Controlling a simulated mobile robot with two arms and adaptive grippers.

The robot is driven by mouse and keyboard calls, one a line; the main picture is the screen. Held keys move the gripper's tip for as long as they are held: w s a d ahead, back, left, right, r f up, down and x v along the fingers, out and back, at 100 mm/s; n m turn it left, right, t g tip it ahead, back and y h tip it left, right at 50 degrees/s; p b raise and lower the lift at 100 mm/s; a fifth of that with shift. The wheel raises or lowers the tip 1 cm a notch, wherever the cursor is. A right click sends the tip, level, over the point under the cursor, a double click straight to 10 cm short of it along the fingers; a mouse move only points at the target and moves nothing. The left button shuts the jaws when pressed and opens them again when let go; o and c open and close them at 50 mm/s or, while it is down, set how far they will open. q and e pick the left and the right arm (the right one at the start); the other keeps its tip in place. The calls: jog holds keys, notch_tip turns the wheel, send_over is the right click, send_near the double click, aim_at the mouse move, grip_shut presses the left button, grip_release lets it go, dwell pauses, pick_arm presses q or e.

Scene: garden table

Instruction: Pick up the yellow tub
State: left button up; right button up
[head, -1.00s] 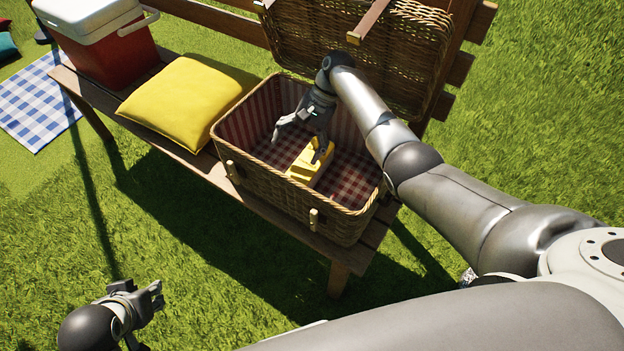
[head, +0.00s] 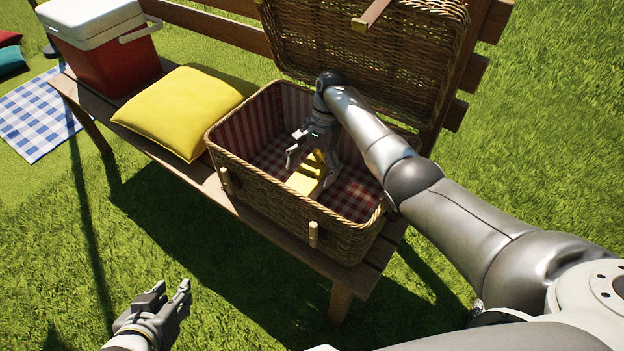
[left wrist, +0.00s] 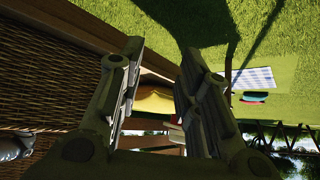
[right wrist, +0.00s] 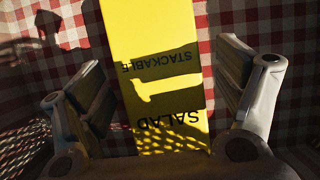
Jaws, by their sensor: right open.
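The yellow tub (head: 307,177) lies on the red checked lining inside the open wicker basket (head: 270,208). In the right wrist view the tub (right wrist: 155,45) fills the middle, with the words SALAD and STACKABLE upside down on it. My right gripper (head: 312,160) is down in the basket, open, with its fingers on either side of the tub; it also shows in the right wrist view (right wrist: 160,105). I see gaps between the tub and both fingers there. My left gripper (head: 172,298) is open and empty, out over the grass; its fingers show apart in the left wrist view (left wrist: 155,85).
The basket stands on a wooden bench (head: 185,172), its lid (head: 365,60) raised at the back. A yellow cushion (head: 185,112) and a red cooler with a white lid (head: 110,60) are left of it. A blue checked blanket (head: 38,115) lies on the grass.

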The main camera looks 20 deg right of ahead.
jog(key=b+x, duration=0.1)
jog(key=x, duration=0.3)
pick_arm(q)
jog(key=w+d+r+t+h, duration=0.1)
jog(key=w+d+r+t, duration=0.1)
jog(key=w+r+t, duration=0.2)
jog(key=shift+w+r, duration=0.5)
jog(key=shift+w, duration=0.15)
pick_arm(e)
jog(key=shift+c, duration=0.3)
jog(key=shift+r, duration=0.1)
jog(key=c, duration=1.3)
pick_arm(q)
jog(key=shift+f, duration=0.1)
pick_arm(e)
jog(key=shift+c, duration=0.2)
